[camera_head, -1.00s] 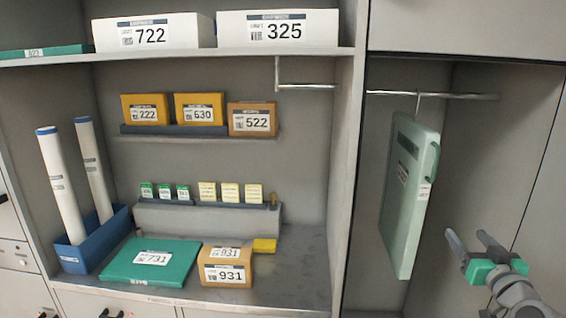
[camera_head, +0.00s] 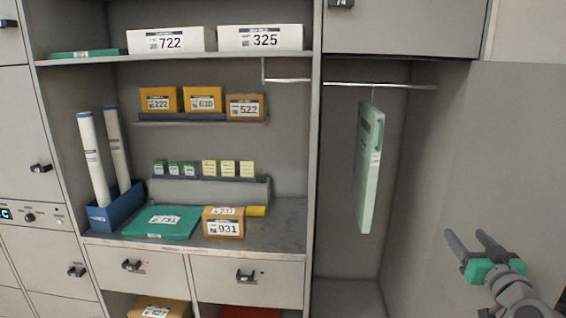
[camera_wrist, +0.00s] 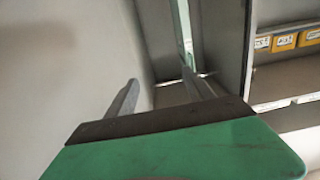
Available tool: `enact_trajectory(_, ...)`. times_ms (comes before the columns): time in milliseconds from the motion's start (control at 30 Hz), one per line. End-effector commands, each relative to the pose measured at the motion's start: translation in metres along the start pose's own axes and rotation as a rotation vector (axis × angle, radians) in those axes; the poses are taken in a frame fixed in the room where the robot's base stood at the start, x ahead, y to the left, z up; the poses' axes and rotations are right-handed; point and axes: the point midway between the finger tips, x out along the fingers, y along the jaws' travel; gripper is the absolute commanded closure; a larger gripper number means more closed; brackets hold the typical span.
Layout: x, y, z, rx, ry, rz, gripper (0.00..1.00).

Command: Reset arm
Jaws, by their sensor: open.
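My gripper (camera_head: 470,246) is at the lower right of the head view, raised in front of the right-hand compartment's side wall. Its two grey fingers are apart with nothing between them. In the wrist view my gripper (camera_wrist: 165,92) also shows open and empty above its green body. A pale green case (camera_head: 368,168) hangs from a rail in the right compartment, to the left of my gripper and apart from it. A strip of the case (camera_wrist: 183,35) shows beyond the fingers in the wrist view.
The metal rail (camera_head: 400,86) crosses the right compartment. Left of the divider (camera_head: 315,170), shelves hold white boxes (camera_head: 262,37), orange boxes (camera_head: 203,99), a green flat box (camera_head: 163,222), a cardboard box (camera_head: 223,228) and white tubes (camera_head: 93,160). Drawers (camera_head: 250,280) lie below. The compartment floor looks clear.

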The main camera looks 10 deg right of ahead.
Motion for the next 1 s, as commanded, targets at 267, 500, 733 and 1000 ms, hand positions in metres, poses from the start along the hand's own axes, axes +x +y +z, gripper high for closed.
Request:
enact_trajectory(267, -0.003, -0.010, 0.036, 0.131, -0.144, -0.040, 0.38)
enact_trajectory(500, -0.017, -0.006, 0.094, 0.226, -0.352, -0.011, 0.38)
enact_trajectory(733, -0.057, -0.004, 0.173, 0.366, -0.629, 0.072, 0.38)
enact_trajectory(1000, -0.154, -0.011, 0.253, 0.565, -1.031, 0.278, 0.38)
